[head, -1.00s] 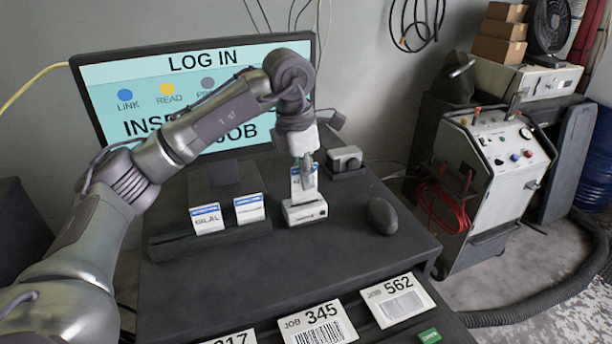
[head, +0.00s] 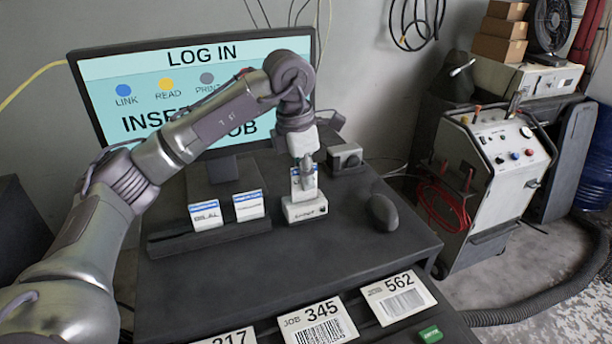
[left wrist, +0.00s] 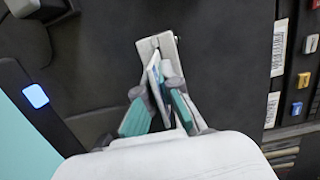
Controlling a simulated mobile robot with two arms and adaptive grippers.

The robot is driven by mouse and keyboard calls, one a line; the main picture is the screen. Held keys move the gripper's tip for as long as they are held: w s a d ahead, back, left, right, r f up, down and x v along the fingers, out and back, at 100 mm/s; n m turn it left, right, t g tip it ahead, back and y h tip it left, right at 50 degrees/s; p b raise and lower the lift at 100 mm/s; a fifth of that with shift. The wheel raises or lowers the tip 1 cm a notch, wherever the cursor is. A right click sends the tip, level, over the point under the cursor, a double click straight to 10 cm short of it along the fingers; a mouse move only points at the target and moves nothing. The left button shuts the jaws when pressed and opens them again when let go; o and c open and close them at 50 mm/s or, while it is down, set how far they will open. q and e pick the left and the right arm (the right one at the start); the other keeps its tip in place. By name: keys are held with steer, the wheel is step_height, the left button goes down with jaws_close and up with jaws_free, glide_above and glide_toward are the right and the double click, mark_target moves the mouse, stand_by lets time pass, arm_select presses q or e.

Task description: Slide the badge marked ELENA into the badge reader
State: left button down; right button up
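A white badge with a blue stripe (head: 304,189) stands upright with its lower edge in the slot of the small white badge reader (head: 304,210). Its name is too small and covered to read. My left gripper (head: 306,164) is directly above the reader, shut on the badge's upper part. In the left wrist view the badge (left wrist: 155,82) sits between the two teal-padded fingers, over the reader (left wrist: 166,46). Two other badges stand in a dark rack (head: 210,237) to the left: one seems marked BILAL (head: 206,214), the other (head: 249,205) is unreadable. My right gripper is not in view.
Job cards (head: 320,322) and a green button (head: 430,334) line the front.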

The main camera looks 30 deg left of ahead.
mark_target(308, 200)
arm_select(q)
steer(key=shift+f+b, duration=1.1)
steer(key=shift+f, duration=0.4)
steer(key=c, duration=1.2)
jaws_free()
steer(key=shift+c, duration=0.2)
steer(key=r, duration=0.4)
steer(key=s+r, duration=0.1)
steer(key=r, duration=0.3)
steer(key=a+r, duration=0.1)
steer(key=r, duration=0.3)
steer(key=shift+s+a, duration=0.1)
steer(key=shift+s, duration=0.15)
